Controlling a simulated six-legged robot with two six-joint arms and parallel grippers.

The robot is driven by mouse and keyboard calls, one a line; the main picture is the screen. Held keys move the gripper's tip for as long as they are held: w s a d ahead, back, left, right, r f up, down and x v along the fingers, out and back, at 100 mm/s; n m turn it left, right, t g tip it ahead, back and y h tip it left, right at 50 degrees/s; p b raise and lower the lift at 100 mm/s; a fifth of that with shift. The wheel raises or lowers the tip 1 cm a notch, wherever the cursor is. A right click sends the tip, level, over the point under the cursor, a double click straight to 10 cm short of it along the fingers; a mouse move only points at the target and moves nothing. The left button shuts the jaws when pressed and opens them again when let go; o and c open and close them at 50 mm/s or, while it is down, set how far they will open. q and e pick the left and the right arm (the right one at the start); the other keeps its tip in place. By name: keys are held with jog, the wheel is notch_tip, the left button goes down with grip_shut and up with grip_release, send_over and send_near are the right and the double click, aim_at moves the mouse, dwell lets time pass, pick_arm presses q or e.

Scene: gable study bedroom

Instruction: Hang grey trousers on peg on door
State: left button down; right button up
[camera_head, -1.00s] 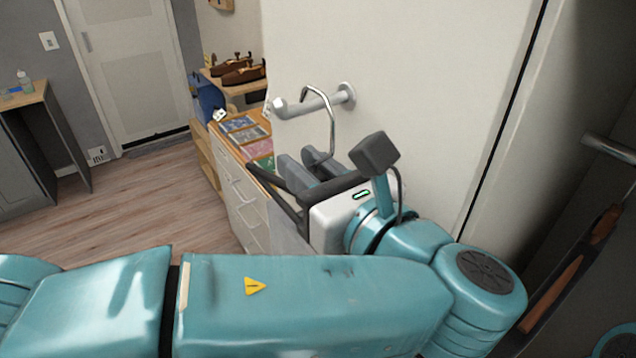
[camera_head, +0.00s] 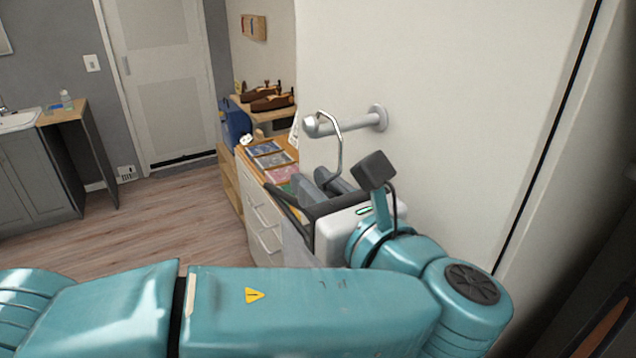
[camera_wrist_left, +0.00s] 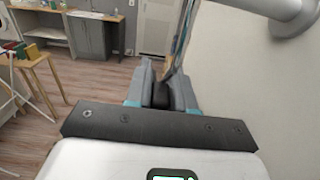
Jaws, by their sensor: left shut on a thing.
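A pale peg with a rounded knob (camera_head: 350,124) sticks out of the white door (camera_head: 450,70). My left gripper (camera_head: 323,178) is just below the peg, shut on a hanger whose metal hook (camera_head: 340,150) rises from between the fingers. The hook's curved top overlaps the peg near its knob; I cannot tell whether it bears on it. A strip of light grey cloth, seemingly the trousers (camera_head: 297,243), hangs below the gripper, mostly hidden by my arm. In the left wrist view the fingers (camera_wrist_left: 161,82) are close together, and the peg (camera_wrist_left: 262,12) is at upper right. My right gripper is out of view.
Left of the door stands a drawer unit (camera_head: 262,222) with flat coloured items on top. A sink counter (camera_head: 62,113) is at far left. The wooden floor (camera_head: 170,225) between is clear.

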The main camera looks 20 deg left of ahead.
pick_arm(q)
jog(key=c, duration=0.9)
grip_release()
jog(key=shift+d, duration=0.1)
jog(key=b+v, duration=0.1)
jog(key=v, duration=0.6)
jog(key=shift+s+d, duration=0.15)
jog(key=shift+s, duration=0.1)
